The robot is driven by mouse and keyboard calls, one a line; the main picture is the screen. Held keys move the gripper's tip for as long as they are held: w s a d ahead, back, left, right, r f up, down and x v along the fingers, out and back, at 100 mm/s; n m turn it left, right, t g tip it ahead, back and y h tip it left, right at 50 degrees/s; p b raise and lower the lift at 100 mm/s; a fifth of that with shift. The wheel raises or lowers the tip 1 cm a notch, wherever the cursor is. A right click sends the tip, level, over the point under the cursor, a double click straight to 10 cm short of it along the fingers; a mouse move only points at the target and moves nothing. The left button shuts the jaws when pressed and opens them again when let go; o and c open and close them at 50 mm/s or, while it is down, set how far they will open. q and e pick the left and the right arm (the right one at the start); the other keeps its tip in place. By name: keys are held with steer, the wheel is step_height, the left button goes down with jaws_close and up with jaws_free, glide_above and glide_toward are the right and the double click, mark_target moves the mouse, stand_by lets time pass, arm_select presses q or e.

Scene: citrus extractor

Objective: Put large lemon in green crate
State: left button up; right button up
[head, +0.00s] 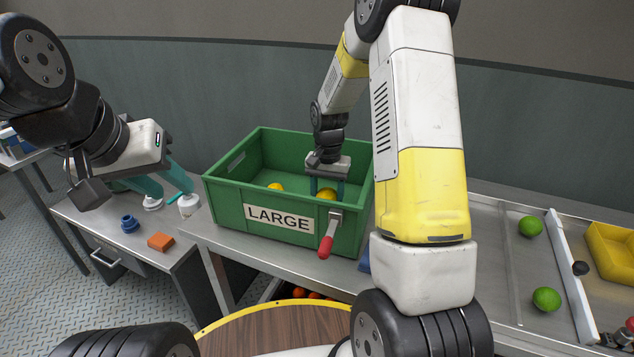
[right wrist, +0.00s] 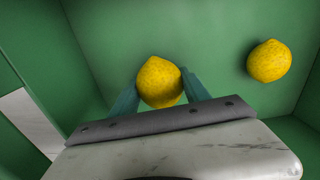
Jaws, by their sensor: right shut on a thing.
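The green crate (head: 229,203) with a "LARGE" label stands on the metal table in the middle of the head view. My right gripper (head: 327,188) reaches down inside the crate, near its right side. It is shut on a large lemon (head: 327,194), which also shows between the fingers in the right wrist view (right wrist: 160,80). A second lemon (head: 275,186) lies in the crate, and it shows at the right in the right wrist view (right wrist: 269,61). My left gripper (head: 180,182) is open and empty, left of the crate above the side table.
A red-handled lever (head: 326,245) is at the crate's front. Green limes (head: 546,299) lie on the metal table at right, beside a yellow tray (head: 612,250). A blue item (head: 130,223), an orange block (head: 161,241) and a white bottle (head: 188,205) stand on the left side table.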

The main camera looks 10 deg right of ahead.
steer(key=shift+f, duration=0.5)
steer(key=o, duration=1.6)
steer(key=shift+c, duration=0.2)
steer(key=shift+r, duration=0.1)
step_height(320, 180, up, 8)
steer(key=shift+f, duration=0.2)
